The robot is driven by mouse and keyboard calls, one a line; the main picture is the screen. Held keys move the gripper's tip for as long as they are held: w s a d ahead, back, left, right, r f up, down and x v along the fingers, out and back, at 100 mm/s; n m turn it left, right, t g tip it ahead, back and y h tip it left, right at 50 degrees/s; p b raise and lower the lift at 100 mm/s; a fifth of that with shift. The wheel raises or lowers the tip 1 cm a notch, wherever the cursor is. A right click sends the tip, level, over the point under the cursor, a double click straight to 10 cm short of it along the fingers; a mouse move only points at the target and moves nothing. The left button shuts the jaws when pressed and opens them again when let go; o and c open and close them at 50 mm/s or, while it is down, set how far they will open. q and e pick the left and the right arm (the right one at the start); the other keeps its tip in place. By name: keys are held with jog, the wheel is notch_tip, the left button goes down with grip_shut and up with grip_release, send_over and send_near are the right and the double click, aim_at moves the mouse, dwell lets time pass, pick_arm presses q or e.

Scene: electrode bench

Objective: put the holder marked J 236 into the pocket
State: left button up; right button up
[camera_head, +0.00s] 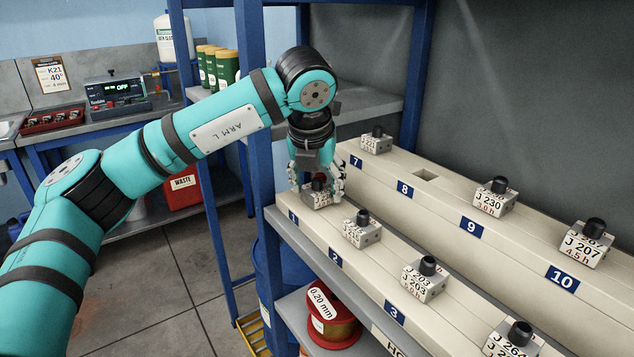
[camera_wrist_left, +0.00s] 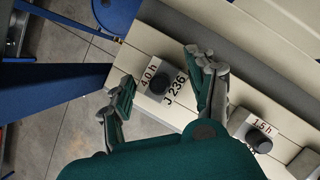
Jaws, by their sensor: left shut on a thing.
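The holder marked J 236 (camera_wrist_left: 178,88) is a pale block with a black knob and a 4.0 h mark, seen in the left wrist view. I cannot tell whether the holder is seated or slightly raised. An empty square pocket (camera_head: 425,174) shows in the rear rail, by label 8. My right gripper is not in view.
Similar holders stand at place 2 (camera_head: 362,231), place 3 (camera_head: 425,280), place 7 (camera_head: 376,141), place 9 (camera_head: 495,197) and place 10 (camera_head: 586,243). Blue shelf posts (camera_head: 243,100) rise left of the rails. A red spool (camera_head: 333,323) is on the shelf below.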

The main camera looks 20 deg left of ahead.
pick_arm(q)
jog(key=shift+r, duration=0.1)
jog(key=o, duration=1.7)
jog(key=shift+c, duration=0.2)
jog(key=v, duration=1.2)
jog(key=shift+s, duration=0.1)
